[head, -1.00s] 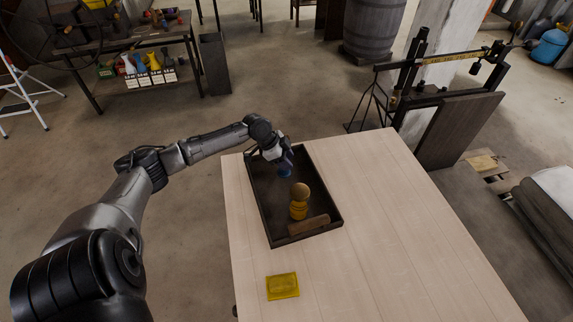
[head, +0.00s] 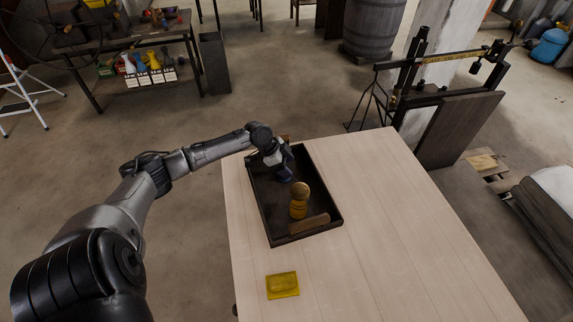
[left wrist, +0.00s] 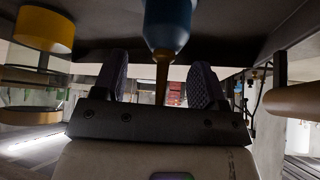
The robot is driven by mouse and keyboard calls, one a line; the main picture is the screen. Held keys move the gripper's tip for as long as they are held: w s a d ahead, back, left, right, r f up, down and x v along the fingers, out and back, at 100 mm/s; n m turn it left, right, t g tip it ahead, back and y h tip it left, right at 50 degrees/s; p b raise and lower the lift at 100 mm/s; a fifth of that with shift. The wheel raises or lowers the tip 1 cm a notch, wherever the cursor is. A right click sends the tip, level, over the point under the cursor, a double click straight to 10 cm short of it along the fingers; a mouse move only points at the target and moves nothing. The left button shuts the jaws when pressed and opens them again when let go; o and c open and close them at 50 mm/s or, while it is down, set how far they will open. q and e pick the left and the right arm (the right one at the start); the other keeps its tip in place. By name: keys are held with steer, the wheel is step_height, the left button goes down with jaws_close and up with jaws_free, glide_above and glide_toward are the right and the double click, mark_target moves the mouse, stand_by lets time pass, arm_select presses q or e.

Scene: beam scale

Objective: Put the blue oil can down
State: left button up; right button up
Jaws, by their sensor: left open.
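The blue oil can (left wrist: 167,22) shows at the top middle of the left wrist view, which looks upside down. Its narrow brownish spout hangs between my fingers in that picture. My left gripper (left wrist: 160,82) is open, with one dark finger on each side of the spout and gaps visible. In the head view my left gripper (head: 285,174) is low over the far part of the dark tray (head: 268,224) and hides the can there. The can's base is out of the wrist picture, so its contact with the tray is not visible.
A yellow piece with a round wooden top (head: 299,201) stands in the tray close to my gripper. A wooden handle (head: 309,225) is at the tray's near end. The table's right side is clear.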

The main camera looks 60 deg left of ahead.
arm_select(q)
steer(key=shift+r, duration=0.1)
arm_select(e)
steer(key=shift+d+r, duration=0.15)
steer(key=shift+r, duration=0.05)
arm_select(q)
steer(key=v, duration=1.2)
steer(key=shift+p, duration=0.35)
arm_select(e)
steer(key=shift+r, duration=0.15)
